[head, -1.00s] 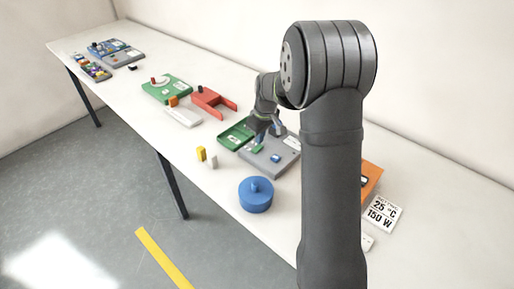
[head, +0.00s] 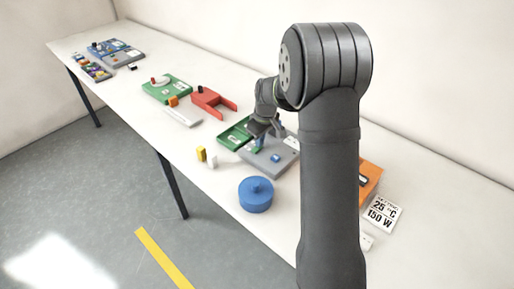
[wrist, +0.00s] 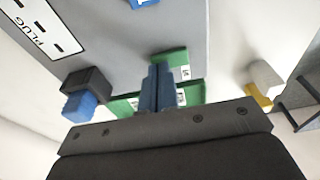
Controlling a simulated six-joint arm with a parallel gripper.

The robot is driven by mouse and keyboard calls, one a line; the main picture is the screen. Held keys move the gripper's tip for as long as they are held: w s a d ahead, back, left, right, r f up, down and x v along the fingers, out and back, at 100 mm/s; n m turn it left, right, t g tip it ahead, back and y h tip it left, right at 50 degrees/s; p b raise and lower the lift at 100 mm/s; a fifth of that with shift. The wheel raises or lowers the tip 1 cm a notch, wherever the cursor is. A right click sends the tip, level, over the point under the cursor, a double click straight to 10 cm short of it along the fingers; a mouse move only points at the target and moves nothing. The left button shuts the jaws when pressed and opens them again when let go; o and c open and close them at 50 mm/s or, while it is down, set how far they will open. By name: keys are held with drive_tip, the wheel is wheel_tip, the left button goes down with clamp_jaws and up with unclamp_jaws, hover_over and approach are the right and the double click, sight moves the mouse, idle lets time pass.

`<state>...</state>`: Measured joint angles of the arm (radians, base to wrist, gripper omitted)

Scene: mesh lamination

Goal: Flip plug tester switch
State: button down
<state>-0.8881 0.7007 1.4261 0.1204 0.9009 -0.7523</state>
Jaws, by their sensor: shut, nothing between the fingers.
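The plug tester (head: 283,164) is a grey box with blue parts on its top, on the table below my gripper. In the wrist view its grey face (wrist: 110,45) fills the upper left, with a white label reading PLUG (wrist: 40,27). A blue piece on a black base (wrist: 80,100) sits at its edge; I cannot tell if this is the switch. Another blue piece (wrist: 143,3) is cut off at the top. My gripper (wrist: 157,72) is shut and empty, its blue fingers together in front of a green patch (wrist: 180,65). I cannot tell whether the fingertips touch the tester.
A green tray (head: 232,134) adjoins the tester. A yellow peg (head: 201,153) and white peg (head: 212,161) stand to its left, and a blue round container (head: 255,196) in front. A red fixture (head: 208,99) lies farther back, an orange box (head: 371,178) to the right.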

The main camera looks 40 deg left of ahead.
drive_tip(key=shift+r, duration=3.45)
drive_tip(key=shift+f, duration=0.15)
wheel_tip(320, 180, down, 7)
drive_tip(key=shift+r, duration=0.2)
